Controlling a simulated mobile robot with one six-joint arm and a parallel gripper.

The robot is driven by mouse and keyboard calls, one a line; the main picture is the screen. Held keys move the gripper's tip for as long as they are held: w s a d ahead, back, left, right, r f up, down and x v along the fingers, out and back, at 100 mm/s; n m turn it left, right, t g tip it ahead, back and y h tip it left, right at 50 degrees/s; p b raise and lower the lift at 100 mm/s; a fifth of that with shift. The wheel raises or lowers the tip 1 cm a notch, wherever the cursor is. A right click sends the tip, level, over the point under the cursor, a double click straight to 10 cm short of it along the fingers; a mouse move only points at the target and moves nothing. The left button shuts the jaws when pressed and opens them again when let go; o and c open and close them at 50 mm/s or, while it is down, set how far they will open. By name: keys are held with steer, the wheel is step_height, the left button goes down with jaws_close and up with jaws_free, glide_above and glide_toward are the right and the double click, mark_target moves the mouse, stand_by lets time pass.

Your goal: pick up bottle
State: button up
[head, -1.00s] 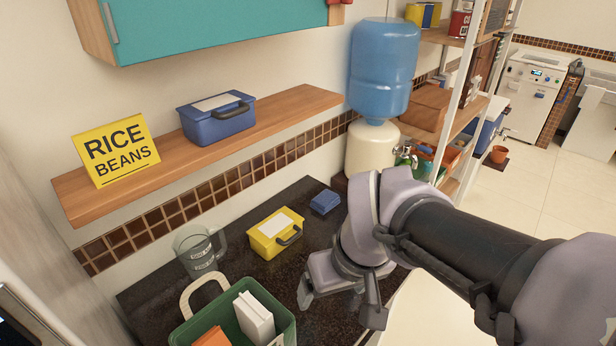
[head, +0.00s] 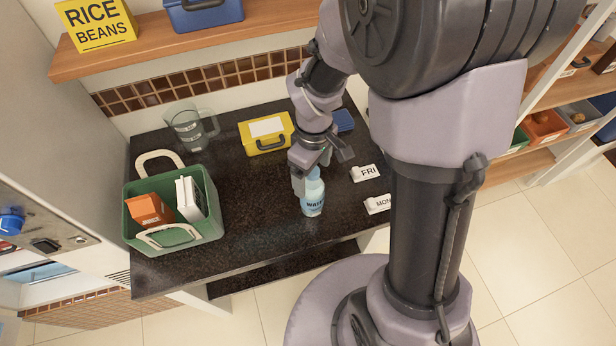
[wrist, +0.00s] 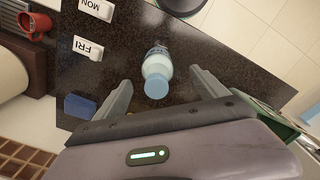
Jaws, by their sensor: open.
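A light blue water bottle (head: 312,196) stands upright near the front edge of the dark countertop (head: 255,220). It also shows in the wrist view (wrist: 157,70), with its pale blue cap toward the camera. My gripper (head: 316,168) is just above and behind the bottle in the head view, partly hiding its top. In the wrist view my gripper (wrist: 163,85) is open, one finger on each side of the bottle, with gaps visible on both sides. I cannot tell whether the fingers reach down to its height.
A green basket (head: 135,205) with an orange box and white items stands left of the bottle. A yellow box (head: 266,143), a clear jug (head: 186,130) and a blue box (head: 343,121) are behind. Blocks marked FRI (head: 366,173) and MON (head: 378,204) lie right of it.

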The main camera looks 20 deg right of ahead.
mark_target(312, 186)
step_height(312, 186, down, 2)
steer(key=shift+f, duration=0.2)
steer(key=f, duration=0.1)
steer(key=f+b, duration=0.1)
steer(key=f, duration=0.3)
steer(key=shift+w+d+b, duration=0.15)
steer(key=shift+w+b, duration=0.2)
steer(key=shift+w, duration=0.05)
steer(key=shift+s+r, duration=0.1)
jaws_close()
